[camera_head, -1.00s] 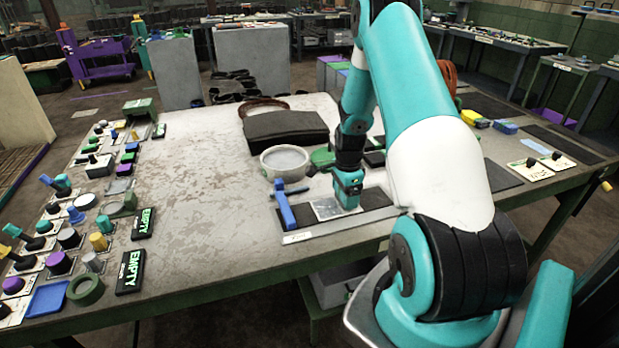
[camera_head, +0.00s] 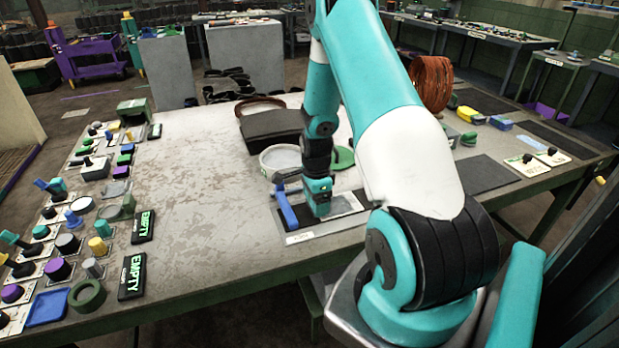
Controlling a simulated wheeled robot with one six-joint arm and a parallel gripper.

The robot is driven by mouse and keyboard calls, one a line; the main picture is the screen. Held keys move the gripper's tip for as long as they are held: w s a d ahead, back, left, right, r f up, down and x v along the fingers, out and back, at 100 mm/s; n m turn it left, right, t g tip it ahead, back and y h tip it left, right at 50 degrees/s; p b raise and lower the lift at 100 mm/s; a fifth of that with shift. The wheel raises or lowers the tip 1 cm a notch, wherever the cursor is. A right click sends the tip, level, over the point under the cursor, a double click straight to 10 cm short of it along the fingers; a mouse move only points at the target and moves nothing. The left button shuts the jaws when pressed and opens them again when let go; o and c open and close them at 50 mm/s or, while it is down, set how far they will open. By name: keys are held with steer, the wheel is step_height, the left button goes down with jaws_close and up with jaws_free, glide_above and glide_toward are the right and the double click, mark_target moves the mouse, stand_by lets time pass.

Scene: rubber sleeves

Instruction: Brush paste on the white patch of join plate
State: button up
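My gripper (camera_head: 319,208) points down over the join plate, low over or touching it; which of the two I cannot tell. The pale patch (camera_head: 346,205) on the plate shows to the right of my gripper, which hides part of it. The grey edge of the plate (camera_head: 300,237) lies along the front, with dark surface around the patch. My fingertips are too small and covered to show whether they hold a brush. A round whitish bowl (camera_head: 265,163) with grey contents, possibly the paste, stands behind the plate. A blue bar-shaped object (camera_head: 286,208) lies just left of my gripper.
A black block (camera_head: 272,124) lies behind the bowl, and a green round piece (camera_head: 342,157) lies to its right. Two EMPTY signs (camera_head: 132,276) and many small knobbed parts fill the table's left side. The table's left middle (camera_head: 200,200) is clear. An orange coil (camera_head: 431,82) stands at the back right.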

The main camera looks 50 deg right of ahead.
steer(key=shift+w+a+r, duration=0.15)
steer(key=shift+a+r, duration=0.15)
step_height(320, 180, up, 3)
steer(key=shift+d+f+p, duration=0.1)
steer(key=shift+f+p, duration=0.05)
steer(key=shift+p, duration=0.8)
steer(key=shift+r+p, duration=2)
steer(key=shift+r, duration=0.5)
